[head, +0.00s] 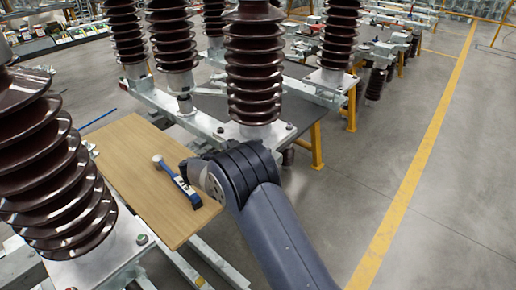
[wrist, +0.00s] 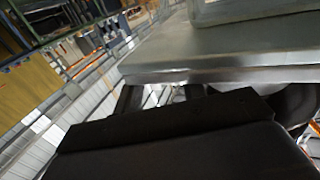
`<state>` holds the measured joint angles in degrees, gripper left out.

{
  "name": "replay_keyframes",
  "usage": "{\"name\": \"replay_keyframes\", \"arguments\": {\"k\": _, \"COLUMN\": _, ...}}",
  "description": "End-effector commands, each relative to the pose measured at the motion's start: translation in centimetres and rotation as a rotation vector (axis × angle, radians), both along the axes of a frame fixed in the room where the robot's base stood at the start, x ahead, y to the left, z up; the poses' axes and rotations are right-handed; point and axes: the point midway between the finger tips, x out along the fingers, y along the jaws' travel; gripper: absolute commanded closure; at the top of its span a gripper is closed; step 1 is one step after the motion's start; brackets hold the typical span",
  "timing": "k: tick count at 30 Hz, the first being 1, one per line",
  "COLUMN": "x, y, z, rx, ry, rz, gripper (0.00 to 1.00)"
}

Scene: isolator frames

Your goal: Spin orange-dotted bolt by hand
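No orange-dotted bolt can be made out in either view. In the head view, bolt heads show on the base plate (head: 240,133) of the middle insulator, one at its left (head: 220,130) and one at its right (head: 290,126). A green-marked bolt (head: 141,239) sits on the near left plate. My arm reaches in from the lower right, and its wrist hides the fingers there. In the wrist view my gripper (wrist: 160,98) is dark, with two finger-like parts apart under the edge of a metal plate (wrist: 210,66). Their tips and anything between them are unclear.
A blue-and-white hammer-like tool (head: 177,182) lies on a wooden board (head: 135,165) left of my wrist. Ribbed brown insulators (head: 255,70) stand close around on metal rails. Open floor with a yellow line (head: 415,170) lies to the right.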

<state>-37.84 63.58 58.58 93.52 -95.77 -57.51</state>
Motion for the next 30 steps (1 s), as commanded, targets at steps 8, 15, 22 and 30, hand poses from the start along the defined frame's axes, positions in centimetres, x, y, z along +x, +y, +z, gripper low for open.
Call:
{"name": "replay_keyframes", "arguments": {"k": 8, "x": -0.4, "y": 0.8, "z": -0.1, "rx": 0.000, "ry": 0.001, "rz": 0.003, "gripper": 0.61}}
{"name": "replay_keyframes", "arguments": {"k": 15, "x": -2.5, "y": 4.2, "z": -0.2, "rx": 0.000, "ry": 0.001, "rz": 0.003, "gripper": 0.61}}
{"name": "replay_keyframes", "arguments": {"k": 22, "x": -3.7, "y": 6.2, "z": -0.1, "rx": 0.001, "ry": 0.001, "rz": 0.001, "gripper": 0.61}}
{"name": "replay_keyframes", "arguments": {"k": 30, "x": -3.9, "y": 6.4, "z": -0.1, "rx": -0.001, "ry": 0.001, "rz": 0.000, "gripper": 0.61}}
